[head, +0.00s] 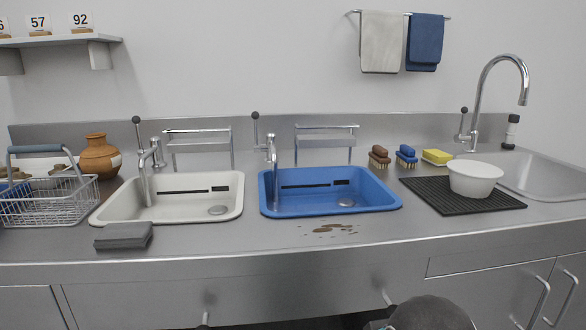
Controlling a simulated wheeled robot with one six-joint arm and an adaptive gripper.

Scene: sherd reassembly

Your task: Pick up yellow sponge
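The yellow sponge (436,156) lies on the steel counter toward the back right, against the foot of the backsplash. It is right of a blue brush and behind the black ribbed mat. Its whole top looks uncovered. My gripper does not show clearly. A dark rounded part at the bottom edge, right of centre, may be part of my own body.
A white bowl (475,178) stands on the black mat (425,190), just right and in front of the sponge. Blue (407,154) and brown (379,156) brushes sit left. A blue basin (330,205), white basin (170,210), wire basket (50,200) and grey cloth (123,235) spread leftward.

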